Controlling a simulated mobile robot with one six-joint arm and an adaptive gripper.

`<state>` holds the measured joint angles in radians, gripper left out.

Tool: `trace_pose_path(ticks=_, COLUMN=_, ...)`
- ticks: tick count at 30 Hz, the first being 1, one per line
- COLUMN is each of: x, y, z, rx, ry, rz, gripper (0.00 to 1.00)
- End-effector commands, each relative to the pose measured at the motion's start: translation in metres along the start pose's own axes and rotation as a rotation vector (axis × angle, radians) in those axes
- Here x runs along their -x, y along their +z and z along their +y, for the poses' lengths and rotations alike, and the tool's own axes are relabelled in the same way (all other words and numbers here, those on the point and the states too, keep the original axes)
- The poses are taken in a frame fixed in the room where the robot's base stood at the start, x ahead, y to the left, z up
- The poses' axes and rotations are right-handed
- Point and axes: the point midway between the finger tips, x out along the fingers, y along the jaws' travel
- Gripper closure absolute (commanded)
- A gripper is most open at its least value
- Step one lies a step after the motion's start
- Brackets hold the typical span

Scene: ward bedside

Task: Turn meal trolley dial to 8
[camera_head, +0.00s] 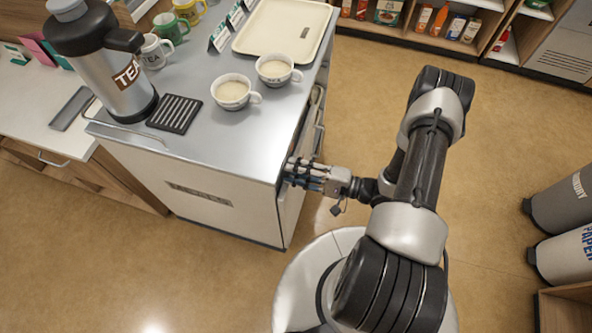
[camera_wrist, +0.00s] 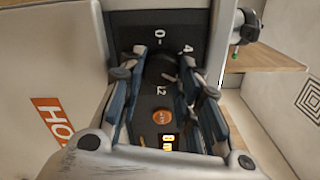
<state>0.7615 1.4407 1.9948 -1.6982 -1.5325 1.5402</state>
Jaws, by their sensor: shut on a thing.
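The meal trolley (camera_head: 225,135) stands at left centre, with a metal top and pale sides. My gripper (camera_head: 292,172) reaches its right side, where the arm hides the dial in the head view. In the wrist view my gripper (camera_wrist: 163,64) is shut on a dark dial (camera_wrist: 168,74), one finger on each side. The dial sits on a black panel (camera_wrist: 140,24) with sideways white numerals 0, 4 and 12. Fingers hide the rest of the scale, and the dial's pointer is unclear. An orange round mark (camera_wrist: 162,117) and a small lit amber display (camera_wrist: 168,142) also show; its digits are hard to read.
On the trolley stand a tea urn (camera_head: 108,62), two filled cups (camera_head: 233,91), a black drip mat (camera_head: 175,113) and a cream tray (camera_head: 283,28). Shelves (camera_head: 455,45) line the back right. Open floor lies between.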

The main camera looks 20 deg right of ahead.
Motion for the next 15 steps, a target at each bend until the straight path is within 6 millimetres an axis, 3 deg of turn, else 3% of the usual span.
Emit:
trace_pose_path(ticks=10, x=0.0, y=0.0003, z=0.0005, rx=-0.002, ry=0.001, rz=-0.001, gripper=0.93)
trace_pose_path(ticks=11, x=0.0, y=0.0003, z=0.0005, rx=-0.002, ry=0.001, rz=-0.001, gripper=0.68)
trace_pose_path(ticks=15, x=0.0, y=0.0003, z=0.0003, rx=-0.001, ry=0.001, rz=-0.001, gripper=0.58)
